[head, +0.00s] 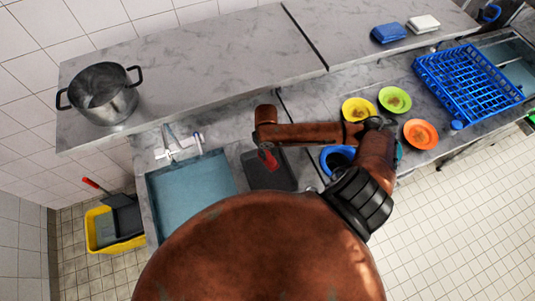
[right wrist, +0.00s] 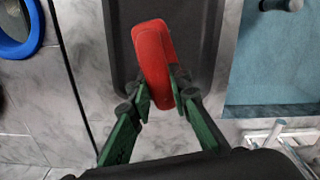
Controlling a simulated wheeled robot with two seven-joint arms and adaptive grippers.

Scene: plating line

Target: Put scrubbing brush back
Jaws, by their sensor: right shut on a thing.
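The scrubbing brush shows as a red, rounded block (right wrist: 155,60) in the right wrist view. Its red also shows in the head view (head: 268,158). My right gripper (right wrist: 163,92) has its green fingers shut on the near end of the brush. The brush is over the dark grey shallow tray (head: 284,181), which also shows in the right wrist view (right wrist: 207,30). I cannot tell whether brush and tray touch. The bristles are hidden. My left gripper is not in view.
A blue-water sink (head: 190,195) with a tap (head: 170,145) lies left of the tray. A blue bowl (head: 328,158), yellow (head: 357,101), green (head: 384,93) and orange plates (head: 434,135) stand to the right. A pot (head: 110,103) is on the upper shelf, a blue rack (head: 470,85) far right.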

